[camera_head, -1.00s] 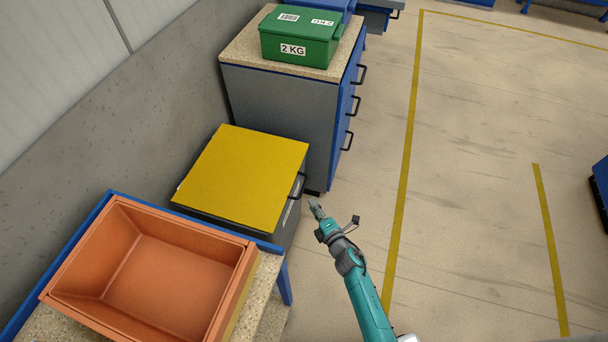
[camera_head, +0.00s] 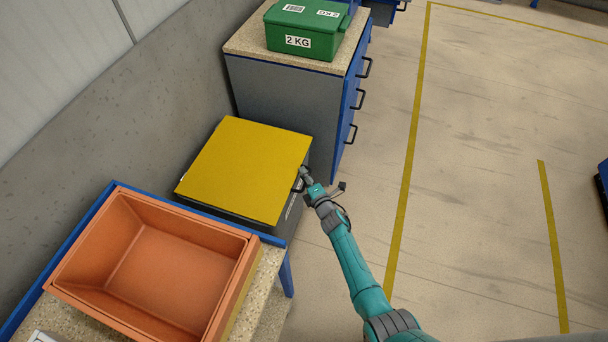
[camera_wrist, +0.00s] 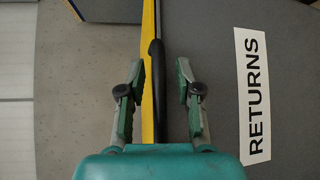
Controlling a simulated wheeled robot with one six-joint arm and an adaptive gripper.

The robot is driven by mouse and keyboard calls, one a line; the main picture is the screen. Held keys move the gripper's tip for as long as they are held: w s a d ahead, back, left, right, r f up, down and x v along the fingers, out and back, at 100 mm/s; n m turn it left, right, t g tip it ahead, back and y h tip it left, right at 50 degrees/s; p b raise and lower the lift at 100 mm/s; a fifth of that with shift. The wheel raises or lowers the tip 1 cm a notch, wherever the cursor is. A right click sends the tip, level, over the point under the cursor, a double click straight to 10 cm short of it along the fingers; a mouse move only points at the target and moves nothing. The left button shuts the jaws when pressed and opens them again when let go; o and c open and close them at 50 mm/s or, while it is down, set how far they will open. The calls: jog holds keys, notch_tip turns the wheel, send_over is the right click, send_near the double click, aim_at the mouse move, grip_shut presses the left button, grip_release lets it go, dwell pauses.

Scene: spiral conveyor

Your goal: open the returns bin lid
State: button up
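The returns bin (camera_head: 243,217) is a dark grey box against the wall with a flat yellow lid (camera_head: 245,168), which lies shut on it. A black handle (camera_head: 298,184) sits at the lid's right front edge. In the wrist view, the yellow lid edge (camera_wrist: 149,30) and the black handle (camera_wrist: 157,80) run between the fingers of my gripper (camera_wrist: 158,95), beside a white RETURNS label (camera_wrist: 252,95). The fingers are apart, one each side of the handle. My gripper (camera_head: 304,176) is at the handle in the head view. Whether a finger touches it I cannot tell.
An orange tub (camera_head: 150,262) on a blue-edged table (camera_head: 262,290) stands in front of the bin. Behind is a drawer cabinet (camera_head: 290,110) carrying a green 2 KG box (camera_head: 305,28). The floor to the right is open, with yellow lines (camera_head: 408,170).

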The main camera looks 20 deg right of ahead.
jog(key=shift+w, duration=0.35)
jog(key=shift+f, duration=0.1)
grip_shut()
jog(key=shift+a, duration=0.1)
